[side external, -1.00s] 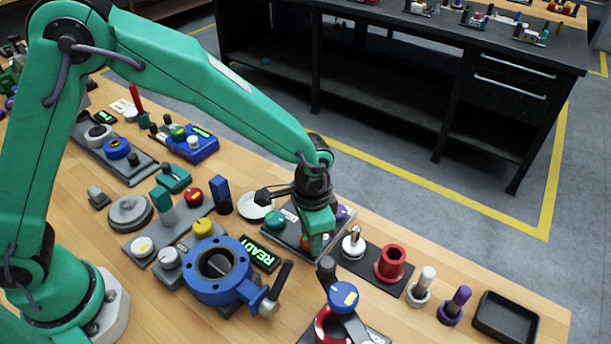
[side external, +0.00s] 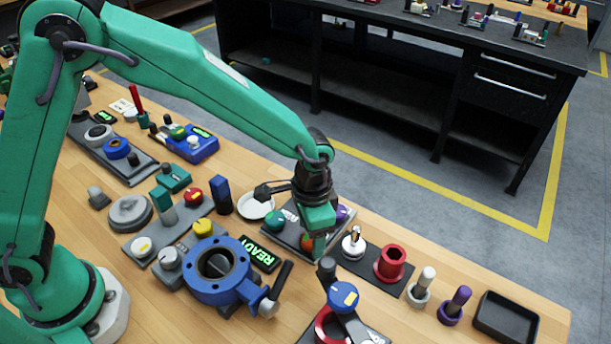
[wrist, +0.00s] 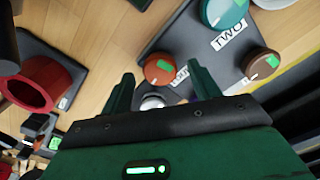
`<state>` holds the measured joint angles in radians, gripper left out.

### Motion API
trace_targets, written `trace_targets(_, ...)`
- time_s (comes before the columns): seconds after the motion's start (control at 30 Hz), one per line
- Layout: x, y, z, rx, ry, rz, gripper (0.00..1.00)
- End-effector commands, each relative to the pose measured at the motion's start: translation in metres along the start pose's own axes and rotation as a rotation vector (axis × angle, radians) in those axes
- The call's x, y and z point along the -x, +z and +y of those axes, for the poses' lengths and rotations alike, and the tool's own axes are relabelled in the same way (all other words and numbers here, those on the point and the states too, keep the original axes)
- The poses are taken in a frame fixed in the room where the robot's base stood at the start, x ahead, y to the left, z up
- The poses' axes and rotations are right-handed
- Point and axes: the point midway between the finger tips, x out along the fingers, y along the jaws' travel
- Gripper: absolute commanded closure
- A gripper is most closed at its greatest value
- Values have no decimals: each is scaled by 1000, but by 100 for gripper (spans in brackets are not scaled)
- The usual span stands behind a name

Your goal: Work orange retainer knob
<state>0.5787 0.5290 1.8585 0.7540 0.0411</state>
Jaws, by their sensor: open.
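The orange retainer knob (wrist: 158,70) is a round knob with a green mark on top, on a dark grey plate (wrist: 165,32). In the wrist view it lies ahead of and between the two fingers of my gripper (wrist: 163,88), which are apart and empty. I cannot tell from these views whether the fingers touch the knob.
The same plate carries a teal knob (wrist: 224,10) and a brown knob (wrist: 260,64). A red flanged cylinder (side external: 391,262) and a silver-topped post (side external: 353,243) stand to the right. A blue valve body (side external: 217,268) is to the left. An empty black tray (side external: 504,318) lies far right.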

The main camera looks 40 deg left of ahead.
Motion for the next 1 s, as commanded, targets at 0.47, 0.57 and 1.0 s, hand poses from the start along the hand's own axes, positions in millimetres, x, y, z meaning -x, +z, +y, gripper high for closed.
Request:
trace_targets(0.47, 58, 0, 0, 0, 0, 3, 38)
trace_targets(0.57, 65, 0, 0, 0, 0, 2, 38)
trace_targets(1.0, 69, 0, 0, 1, 0, 1, 38)
